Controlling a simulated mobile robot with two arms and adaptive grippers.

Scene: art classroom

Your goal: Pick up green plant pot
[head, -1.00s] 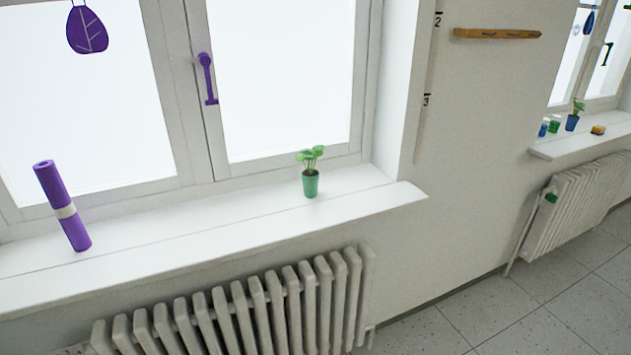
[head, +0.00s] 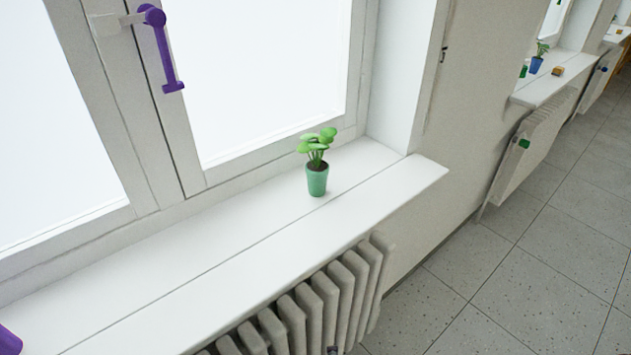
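The green plant pot (head: 317,181) stands upright on the white window sill (head: 225,240), near the sill's right end. A small plant with several round green leaves grows from dark soil in it. Nothing touches the pot and nothing hides it. Neither of my grippers can be made out in the head view. A small dark shape shows at the bottom edge, too little of it to tell what it is.
A white radiator (head: 310,305) stands under the sill. A purple object (head: 9,341) is cut off at the lower left. A purple window handle (head: 162,50) juts from the frame. Farther right are another sill (head: 545,86) with a blue plant pot (head: 535,66) and open tiled floor (head: 520,290).

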